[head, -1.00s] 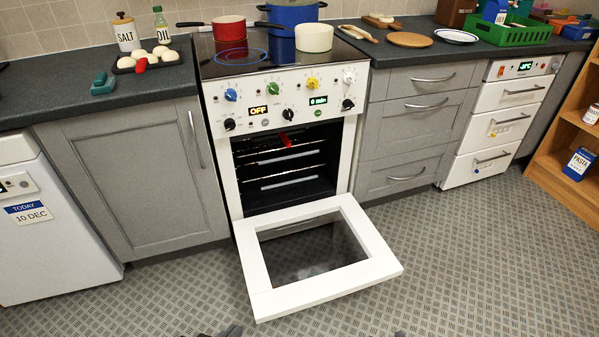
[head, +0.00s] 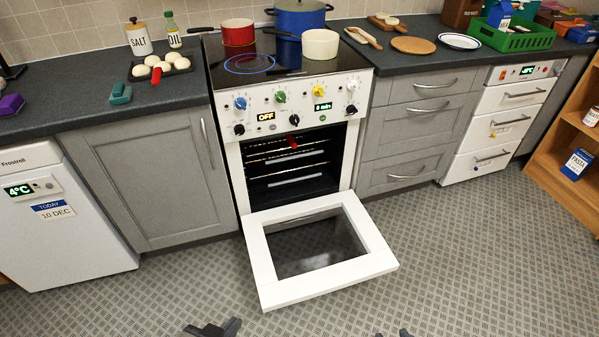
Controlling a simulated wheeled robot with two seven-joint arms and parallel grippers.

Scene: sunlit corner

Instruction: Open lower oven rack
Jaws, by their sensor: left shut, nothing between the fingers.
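The white oven (head: 228,160) stands in the middle with its door (head: 385,264) folded down, open. Inside its dark cavity are racks with pale front bars. The lower rack (head: 297,182) appears pushed in, under the upper rack (head: 298,156). A small red piece (head: 293,144) shows near the top of the cavity. My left gripper (head: 214,328) shows at the bottom edge, shut and empty, apart from the door and low in front of it. Only dark tips of my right gripper (head: 391,334) show at the bottom edge; its jaws are unclear.
Pots, including a red one (head: 237,33), stand on the hob. Grey cupboards (head: 150,180) and drawers (head: 408,125) flank the oven. A white fridge (head: 75,225) stands left and a wooden shelf (head: 565,135) right. The patterned floor (head: 460,265) around the door is clear.

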